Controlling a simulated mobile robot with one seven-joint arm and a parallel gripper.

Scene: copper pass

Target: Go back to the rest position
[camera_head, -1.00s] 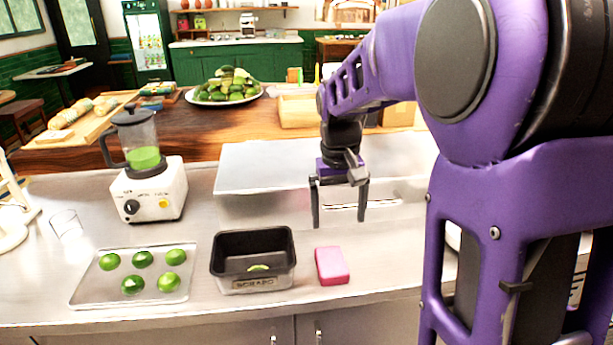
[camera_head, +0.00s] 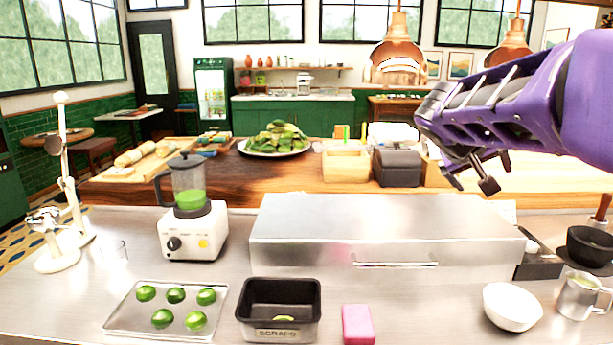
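My gripper (camera_head: 478,180) is raised at the right side of the head view, above and behind the right part of the counter. Its fingers show from the side, partly hidden by the wrist, and I see nothing held in them. My purple arm comes in from the right edge. The gripper touches nothing on the counter.
On the steel counter stand a white blender (camera_head: 194,230), a tray (camera_head: 213,325) of several limes, a black scraps bin (camera_head: 278,300), a pink sponge (camera_head: 357,324), a steel box (camera_head: 385,225), a white bowl (camera_head: 512,306) and a metal jug (camera_head: 580,296). A peeler-like stand (camera_head: 70,200) is at left.

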